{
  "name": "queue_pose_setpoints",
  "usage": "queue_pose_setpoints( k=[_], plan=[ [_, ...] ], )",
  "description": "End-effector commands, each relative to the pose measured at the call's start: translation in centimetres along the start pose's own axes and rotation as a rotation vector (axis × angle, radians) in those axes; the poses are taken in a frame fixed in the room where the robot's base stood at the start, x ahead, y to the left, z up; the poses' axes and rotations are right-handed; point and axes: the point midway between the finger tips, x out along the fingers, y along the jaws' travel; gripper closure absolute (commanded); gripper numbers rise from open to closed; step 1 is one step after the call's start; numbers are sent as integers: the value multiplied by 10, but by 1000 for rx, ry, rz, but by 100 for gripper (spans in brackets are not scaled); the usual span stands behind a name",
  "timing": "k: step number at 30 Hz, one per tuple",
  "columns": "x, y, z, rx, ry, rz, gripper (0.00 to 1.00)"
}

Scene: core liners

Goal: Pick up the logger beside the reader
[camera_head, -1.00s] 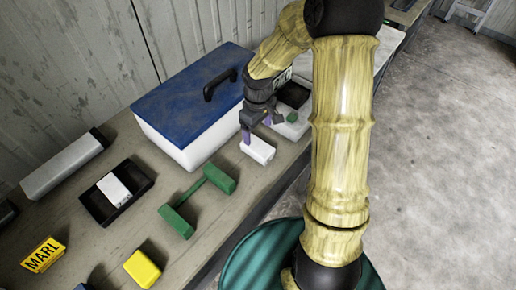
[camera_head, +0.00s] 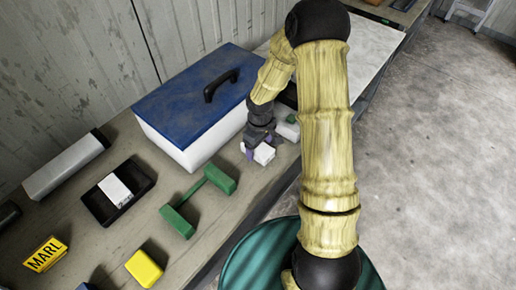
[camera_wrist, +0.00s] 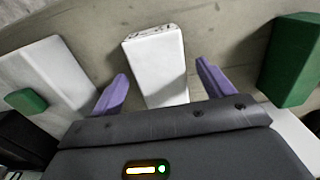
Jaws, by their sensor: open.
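The white box-shaped logger (camera_head: 264,154) lies on the bench at the front right corner of the blue-lidded box. In the wrist view the logger (camera_wrist: 155,62) stands out between my two purple fingers, with small dark marks on its end face. My gripper (camera_head: 258,146) is open, its fingers on either side of the logger; in the wrist view my gripper (camera_wrist: 162,70) shows gaps on both sides of it. A white device with a green part, perhaps the reader (camera_wrist: 52,70), lies to the left; in the head view my arm mostly hides it (camera_head: 287,130).
A blue-lidded white box (camera_head: 185,105) stands close behind my gripper. A green dumbbell-shaped piece (camera_head: 200,200) lies to the left, its near end (camera_wrist: 292,60) close in the wrist view. A yellow block (camera_head: 143,268) lies in front.

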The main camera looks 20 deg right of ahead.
Motion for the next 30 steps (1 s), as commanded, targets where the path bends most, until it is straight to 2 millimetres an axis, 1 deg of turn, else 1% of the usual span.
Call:
queue_pose_setpoints(
  k=[1, 5, 20, 24, 26, 27, 28, 30],
  plan=[
    [6, -1, 0, -2, -2, -2, 20],
    [14, -1, 0, -2, 0, -1, 20],
    [14, -1, 0, -1, 1, 0, 20],
    [14, -1, 0, -1, 1, 0, 48],
    [14, -1, 0, -1, 1, 0, 59],
    [14, -1, 0, -1, 1, 0, 67],
    [14, -1, 0, -1, 1, 0, 71],
    [14, -1, 0, -1, 1, 0, 71]
  ],
)
